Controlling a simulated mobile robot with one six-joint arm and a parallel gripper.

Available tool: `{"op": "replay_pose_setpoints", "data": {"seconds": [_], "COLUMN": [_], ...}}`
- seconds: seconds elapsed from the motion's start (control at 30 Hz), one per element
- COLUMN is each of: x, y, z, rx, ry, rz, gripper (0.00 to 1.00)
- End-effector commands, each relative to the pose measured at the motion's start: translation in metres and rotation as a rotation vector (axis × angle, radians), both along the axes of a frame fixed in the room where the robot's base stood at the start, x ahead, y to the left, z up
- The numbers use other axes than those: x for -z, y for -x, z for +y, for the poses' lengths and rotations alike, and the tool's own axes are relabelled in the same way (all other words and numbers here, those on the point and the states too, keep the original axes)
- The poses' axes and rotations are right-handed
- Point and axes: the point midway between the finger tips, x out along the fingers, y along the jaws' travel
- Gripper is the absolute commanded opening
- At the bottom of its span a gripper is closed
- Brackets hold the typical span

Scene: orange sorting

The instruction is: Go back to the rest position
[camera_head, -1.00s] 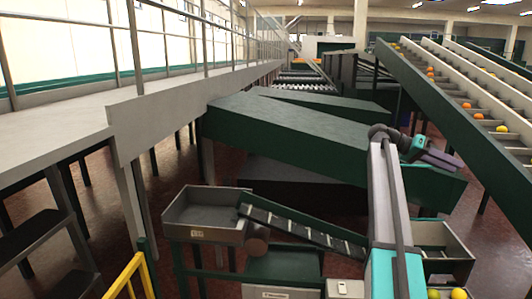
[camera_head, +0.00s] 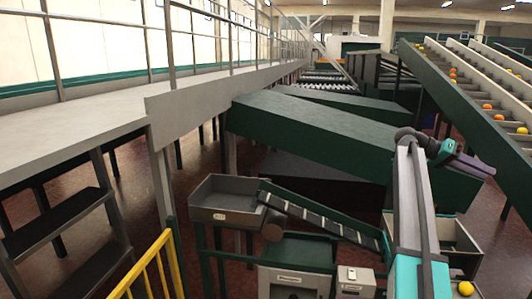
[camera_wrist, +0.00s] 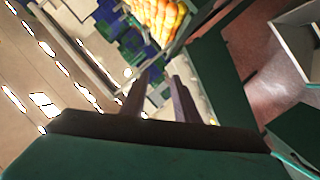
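My arm rises at the right of the head view, with my gripper (camera_head: 476,165) at its end pointing right, above a grey open bin (camera_head: 462,250). In the wrist view the two dark fingers of my gripper (camera_wrist: 160,95) stand apart with nothing held between them. An orange (camera_head: 466,288) lies low at the right of the head view, below the gripper and well apart from it. A heap of oranges (camera_wrist: 160,15) shows at the top of the wrist view, beyond the fingertips.
A grey tray (camera_head: 222,215) on a green stand feeds a small sloping belt (camera_head: 318,217) left of my arm. A yellow rail (camera_head: 150,270) and dark steps stand at the lower left. A raised walkway (camera_head: 70,140) runs along the left. Sloping conveyors with oranges rise at the right.

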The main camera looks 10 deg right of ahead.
Motion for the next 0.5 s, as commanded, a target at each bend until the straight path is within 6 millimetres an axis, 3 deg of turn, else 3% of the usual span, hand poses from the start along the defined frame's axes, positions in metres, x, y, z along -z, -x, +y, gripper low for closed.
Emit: {"op": "replay_pose_setpoints", "data": {"seconds": [0.27,0.5], "x": [0.029,0.071], "y": [-0.007,-0.017], "z": [0.008,0.019], "rx": [-0.030,-0.075], "ry": [-0.037,-0.091], "rz": [0.017,0.040], "gripper": [0.28,0.28]}}
